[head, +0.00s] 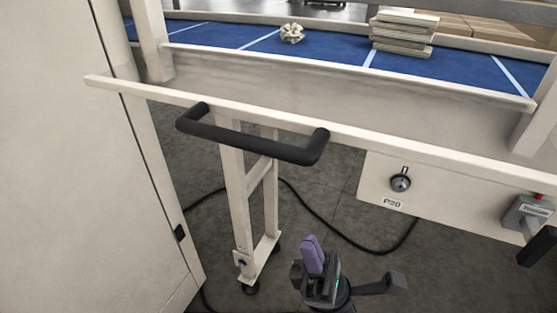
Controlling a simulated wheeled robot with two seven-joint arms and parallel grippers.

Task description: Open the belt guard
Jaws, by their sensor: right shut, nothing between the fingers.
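The belt guard (330,78) appears as a pale panel along the near side of the blue belt, with a long pale rail (420,150) below it. A black U-shaped handle (250,142) is fixed to the rail left of centre. I cannot tell whether the guard is fully shut. My right gripper (311,250), with purple fingertips, is at the bottom centre, below the handle in the picture and apart from it. Its fingers are shut and empty. My left gripper is out of view.
The blue belt (330,48) carries a crumpled tan piece (291,33) and a stack of flat pale pieces (402,32). A control plate (440,190) with a knob (400,182) is at right. A tall pale cabinet (70,170) stands at left. Black cable lies on the floor.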

